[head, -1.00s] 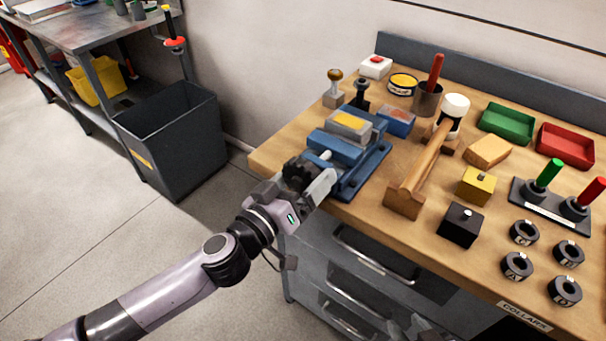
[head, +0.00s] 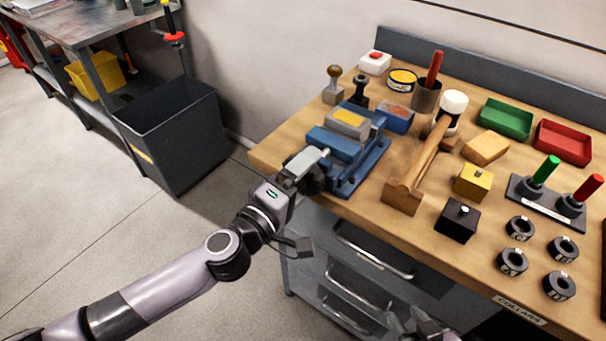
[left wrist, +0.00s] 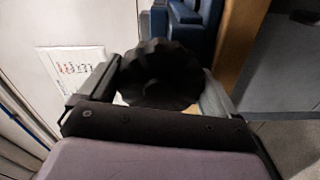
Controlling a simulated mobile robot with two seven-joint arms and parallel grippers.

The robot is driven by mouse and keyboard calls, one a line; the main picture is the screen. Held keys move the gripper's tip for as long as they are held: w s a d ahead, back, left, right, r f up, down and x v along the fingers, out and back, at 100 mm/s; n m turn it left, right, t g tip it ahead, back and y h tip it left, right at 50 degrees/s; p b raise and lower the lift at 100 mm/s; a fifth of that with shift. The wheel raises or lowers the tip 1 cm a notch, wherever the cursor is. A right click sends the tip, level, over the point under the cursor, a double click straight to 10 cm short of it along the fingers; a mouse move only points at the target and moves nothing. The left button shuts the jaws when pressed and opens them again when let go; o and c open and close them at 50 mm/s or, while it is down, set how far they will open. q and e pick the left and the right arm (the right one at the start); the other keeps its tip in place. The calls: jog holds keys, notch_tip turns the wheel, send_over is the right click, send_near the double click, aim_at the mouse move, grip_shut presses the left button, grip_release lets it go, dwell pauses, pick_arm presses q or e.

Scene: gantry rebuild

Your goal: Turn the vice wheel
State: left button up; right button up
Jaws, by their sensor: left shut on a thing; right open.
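The blue vice (head: 345,150) stands at the left front edge of the wooden workbench, with a grey and yellow block (head: 347,122) in its jaws. My left gripper (head: 312,168) is at the front of the vice. In the left wrist view, the black lobed vice wheel (left wrist: 160,75) sits between the two fingers of my left gripper (left wrist: 158,88), which is shut on it. In the head view the gripper hides most of the wheel. My right gripper (head: 425,328) shows only partly at the bottom edge, open and away from the vice.
Yellow (head: 473,181) and black (head: 458,220) blocks, several black collars (head: 520,228) and green (head: 506,120) and red (head: 563,142) trays fill the bench's right. Drawers (head: 360,270) are below. A dark bin (head: 175,140) stands left.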

pick_arm(q)
jog(key=n, duration=0.3)
jog(key=shift+n, duration=0.4)
jog(key=n, duration=0.3)
jog(key=shift+n, duration=0.3)
jog(key=n, duration=0.3)
jog(key=shift+n, duration=0.3)
jog(key=n, duration=0.3)
jog(key=shift+n, duration=0.3)
jog(key=n, duration=0.3)
jog(key=shift+n, duration=0.3)
jog(key=n, duration=0.3)
jog(key=shift+n, duration=0.4)
jog(key=n, duration=0.3)
jog(key=shift+n, duration=2.2)
